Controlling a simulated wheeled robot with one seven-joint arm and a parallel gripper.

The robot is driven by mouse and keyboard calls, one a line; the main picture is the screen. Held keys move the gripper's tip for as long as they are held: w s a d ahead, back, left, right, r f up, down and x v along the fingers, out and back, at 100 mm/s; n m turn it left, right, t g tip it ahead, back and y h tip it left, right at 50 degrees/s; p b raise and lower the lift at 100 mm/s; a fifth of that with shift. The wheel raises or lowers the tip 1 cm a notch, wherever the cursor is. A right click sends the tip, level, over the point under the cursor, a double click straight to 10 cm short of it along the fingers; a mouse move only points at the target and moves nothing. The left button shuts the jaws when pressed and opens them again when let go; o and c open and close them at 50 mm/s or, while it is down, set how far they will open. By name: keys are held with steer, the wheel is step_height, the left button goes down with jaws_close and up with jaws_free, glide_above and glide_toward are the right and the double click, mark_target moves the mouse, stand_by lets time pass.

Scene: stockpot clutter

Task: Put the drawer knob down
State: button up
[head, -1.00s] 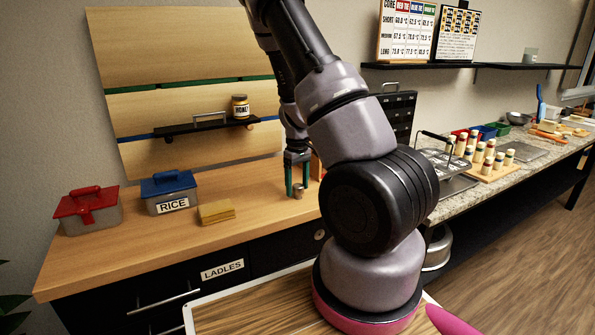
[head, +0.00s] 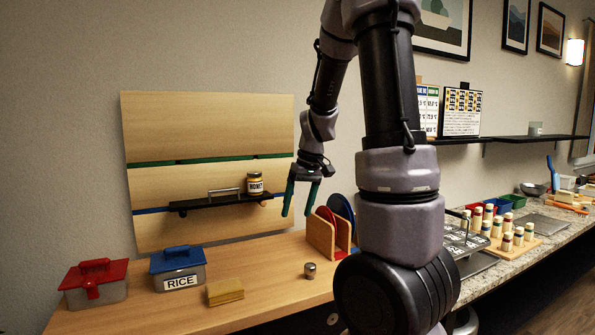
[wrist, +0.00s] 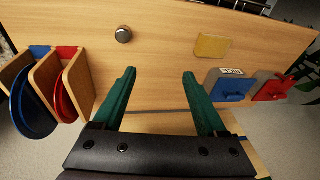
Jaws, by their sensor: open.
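The drawer knob (head: 310,270) is a small round metal piece standing on the wooden counter (head: 270,262). It also shows in the wrist view (wrist: 123,34), lying on the bare wood beyond and left of my fingertips. My gripper (head: 299,213) has green fingers, spread apart with nothing between them. It hangs in the air above the counter, clear of the knob. In the wrist view the two fingers (wrist: 160,74) are wide apart.
A wooden rack (head: 322,236) with red and blue discs stands right of the knob. A yellow block (head: 225,291), a RICE box (head: 178,270) and a red-lidded box (head: 95,284) stand to the left. A small shelf holds a honey jar (head: 254,183).

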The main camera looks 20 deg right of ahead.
steer(key=s+a+r+m+t, duration=0.2)
steer(key=s+a+r, duration=0.2)
steer(key=s+r, duration=0.3)
steer(key=s+a+r+m+t, duration=0.3)
steer(key=s+a+r, duration=0.1)
steer(key=s+r, duration=0.4)
steer(key=shift+s+r, duration=0.3)
steer(key=shift+s, duration=0.45)
